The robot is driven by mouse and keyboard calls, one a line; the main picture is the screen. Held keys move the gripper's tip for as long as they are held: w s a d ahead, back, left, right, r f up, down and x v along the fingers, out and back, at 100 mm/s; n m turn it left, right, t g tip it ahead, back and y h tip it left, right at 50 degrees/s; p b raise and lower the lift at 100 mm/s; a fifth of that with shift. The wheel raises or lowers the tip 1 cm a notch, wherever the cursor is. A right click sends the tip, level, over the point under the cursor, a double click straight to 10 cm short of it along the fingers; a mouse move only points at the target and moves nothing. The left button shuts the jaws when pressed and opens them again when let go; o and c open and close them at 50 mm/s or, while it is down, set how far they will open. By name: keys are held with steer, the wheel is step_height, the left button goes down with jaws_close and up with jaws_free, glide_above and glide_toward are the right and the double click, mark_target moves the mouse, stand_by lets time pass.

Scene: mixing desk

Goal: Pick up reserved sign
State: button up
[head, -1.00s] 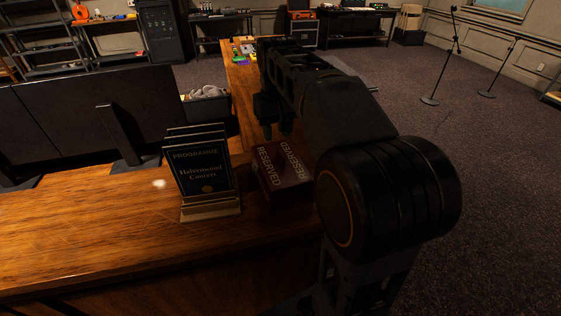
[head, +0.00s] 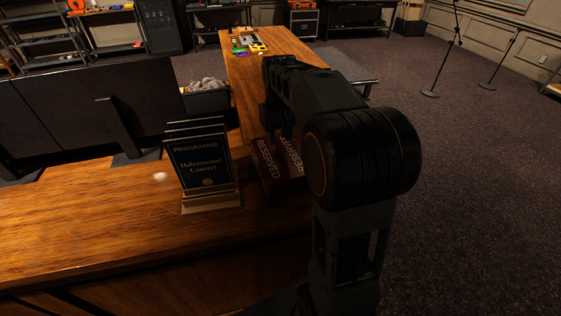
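The reserved sign (head: 266,165) is a dark reddish-brown tent-shaped block with RESERVED in pale letters on its faces. It stands on the wooden desk, just right of the programme holder. My gripper (head: 279,133) points down at the sign's far upper end. Its fingers are dark against the dark sign, so I cannot tell whether they are apart, touching it or around it. My arm covers the right part of the sign.
A programme holder (head: 203,170) with several dark cards stands close to the sign's left. The wooden desk (head: 90,215) is clear at the left. Small coloured items (head: 250,44) lie on its far arm. Microphone stands (head: 447,50) stand on the carpet at right.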

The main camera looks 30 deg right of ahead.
mark_target(280, 145)
steer(key=shift+f+p, duration=0.3)
steer(key=shift+f, duration=1.95)
steer(key=shift+c, duration=0.2)
jaws_close()
